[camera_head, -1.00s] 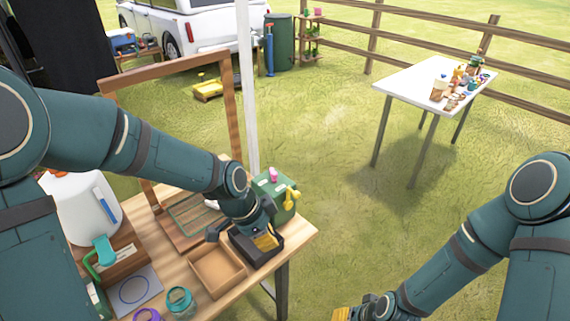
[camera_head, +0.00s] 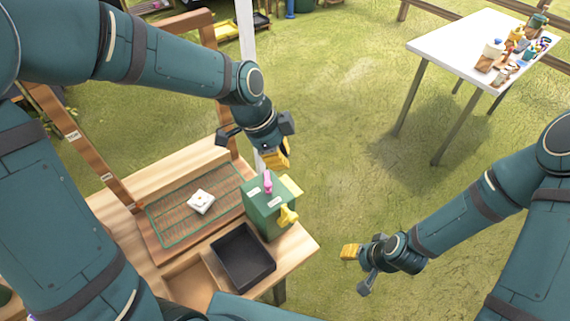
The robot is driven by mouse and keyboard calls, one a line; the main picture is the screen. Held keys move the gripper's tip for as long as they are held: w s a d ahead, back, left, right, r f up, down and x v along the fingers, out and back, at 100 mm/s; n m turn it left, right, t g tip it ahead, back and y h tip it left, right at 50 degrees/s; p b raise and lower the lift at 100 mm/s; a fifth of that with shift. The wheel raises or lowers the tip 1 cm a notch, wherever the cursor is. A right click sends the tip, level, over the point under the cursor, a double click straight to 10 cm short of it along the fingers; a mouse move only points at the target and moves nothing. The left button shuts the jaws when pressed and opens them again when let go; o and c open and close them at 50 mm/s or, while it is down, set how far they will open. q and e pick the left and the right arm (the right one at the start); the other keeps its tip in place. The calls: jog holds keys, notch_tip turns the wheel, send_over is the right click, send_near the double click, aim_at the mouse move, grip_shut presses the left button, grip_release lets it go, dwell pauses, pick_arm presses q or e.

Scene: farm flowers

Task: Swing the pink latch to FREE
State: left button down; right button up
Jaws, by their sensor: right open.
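The pink latch (camera_head: 268,182) stands up on top of the green box (camera_head: 262,214) at the table's right end. Small pale labels lie beside it, too small to read. A yellow handle (camera_head: 288,216) is on the box's right side. My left gripper (camera_head: 277,158) hangs just above and behind the pink latch, apart from it as far as I can see. Its yellow fingertips overlap in this view, so its opening is unclear. My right gripper (camera_head: 357,268) is open and empty over the grass, to the right of the table.
A black tray (camera_head: 243,257) sits in front of the green box. A wire rack (camera_head: 170,216) with a white block (camera_head: 201,202) lies to the left. A wooden frame and a white pole (camera_head: 246,40) rise behind. A white table (camera_head: 450,50) with several items stands far right.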

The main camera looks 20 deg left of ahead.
aim_at(267, 179)
pick_arm(q)
jog(key=shift+w, duration=0.15)
jog(key=b+x, duration=0.1)
jog(key=x, duration=0.9)
jog(key=shift+f, duration=0.1)
jog(key=a, duration=0.3)
jog(key=shift+s+f, duration=0.2)
jog(key=shift+s, duration=0.15)
jog(key=shift+a+f, duration=0.1)
jog(key=shift+a, duration=0.3)
jog(key=shift+s, duration=0.1)
